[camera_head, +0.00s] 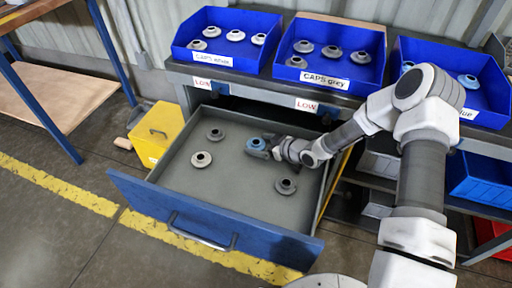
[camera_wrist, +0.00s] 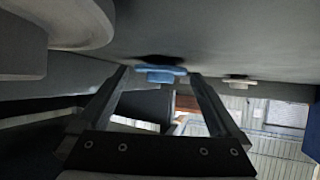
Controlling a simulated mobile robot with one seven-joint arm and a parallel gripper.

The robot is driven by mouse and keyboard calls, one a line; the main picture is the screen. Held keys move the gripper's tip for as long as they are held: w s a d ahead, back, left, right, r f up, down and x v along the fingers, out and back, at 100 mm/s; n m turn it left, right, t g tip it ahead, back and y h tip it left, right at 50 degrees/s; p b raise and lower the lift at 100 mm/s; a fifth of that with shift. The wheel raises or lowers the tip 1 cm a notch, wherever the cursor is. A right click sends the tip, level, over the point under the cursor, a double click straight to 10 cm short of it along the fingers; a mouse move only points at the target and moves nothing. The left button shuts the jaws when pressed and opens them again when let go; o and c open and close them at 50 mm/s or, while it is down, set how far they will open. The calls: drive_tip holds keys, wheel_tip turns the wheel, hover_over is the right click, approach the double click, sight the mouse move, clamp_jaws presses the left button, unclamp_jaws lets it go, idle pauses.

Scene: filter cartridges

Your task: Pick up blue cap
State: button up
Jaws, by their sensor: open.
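The blue cap (camera_head: 256,143) lies in the open drawer (camera_head: 235,185), toward its right back part. My gripper (camera_head: 267,149) is low in the drawer, close to the cap on its right. In the wrist view, the blue cap (camera_wrist: 160,73) shows between the tips of the two open fingers. Whether the fingers touch it cannot be told. The underside of the cap is hidden.
Grey caps lie in the drawer at the back (camera_head: 215,134), left (camera_head: 201,159) and front right (camera_head: 286,186). The drawer walls surround my gripper. Blue bins of caps (camera_head: 222,60) stand on the shelf above. A yellow box (camera_head: 157,132) stands left.

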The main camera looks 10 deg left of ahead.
drive_tip(key=shift+w+a+f, duration=0.1)
drive_tip(key=shift+a, duration=0.1)
drive_tip(key=c, duration=1.2)
drive_tip(key=shift+o, duration=0.2)
